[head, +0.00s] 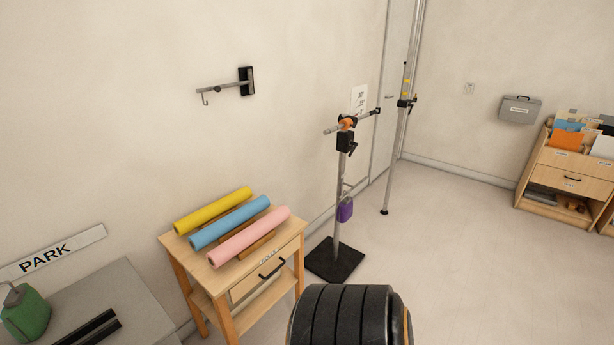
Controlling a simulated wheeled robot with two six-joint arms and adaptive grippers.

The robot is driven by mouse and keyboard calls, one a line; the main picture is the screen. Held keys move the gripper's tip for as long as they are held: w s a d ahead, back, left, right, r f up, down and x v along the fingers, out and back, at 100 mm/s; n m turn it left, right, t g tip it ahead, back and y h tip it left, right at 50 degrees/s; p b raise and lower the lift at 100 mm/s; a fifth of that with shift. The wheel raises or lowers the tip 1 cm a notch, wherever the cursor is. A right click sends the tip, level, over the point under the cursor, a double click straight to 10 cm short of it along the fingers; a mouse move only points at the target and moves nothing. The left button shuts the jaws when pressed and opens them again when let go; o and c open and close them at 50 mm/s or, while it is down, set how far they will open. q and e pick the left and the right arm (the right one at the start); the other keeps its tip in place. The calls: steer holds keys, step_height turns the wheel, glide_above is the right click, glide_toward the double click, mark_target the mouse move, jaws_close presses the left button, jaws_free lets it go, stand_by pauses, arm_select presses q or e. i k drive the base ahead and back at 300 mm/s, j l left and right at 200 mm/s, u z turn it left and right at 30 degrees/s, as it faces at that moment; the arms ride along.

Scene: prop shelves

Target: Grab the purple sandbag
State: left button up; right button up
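The purple sandbag (345,210) is a small bag hanging low on a grey metal stand (340,185) in the middle of the head view. The stand rises from a flat black base plate (335,260) on the floor and has an orange and black clamp at its top. A ribbed black round part of my own body shows at the bottom centre, in front of the stand. Neither of my grippers shows in this view.
A wooden side table (250,280) with yellow, blue and pink rolls (250,237) stands left of the stand. A silver pole (400,140) stands behind. The floor to the right is clear.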

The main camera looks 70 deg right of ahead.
mark_target(344, 210)
steer(key=z, duration=2.75)
steer(key=i+u, duration=0.15)
steer(key=u, duration=0.7)
steer(key=i+l+u, duration=0.3)
steer(key=l, duration=0.3)
steer(key=i+l+u, duration=0.1)
steer(key=i+l, duration=0.15)
steer(key=i+l+u, duration=0.15)
steer(key=l, duration=0.3)
steer(key=i+l+u, duration=0.15)
steer(key=l, duration=0.2)
steer(key=l+u, duration=0.15)
steer(key=l, duration=0.2)
steer(key=i+l+u, duration=0.15)
steer(key=l, duration=0.25)
steer(key=i+l, duration=0.1)
steer(key=l, duration=0.3)
steer(key=i+l, duration=0.1)
steer(key=l, duration=0.3)
steer(key=i+l, duration=0.1)
steer(key=l, duration=0.35)
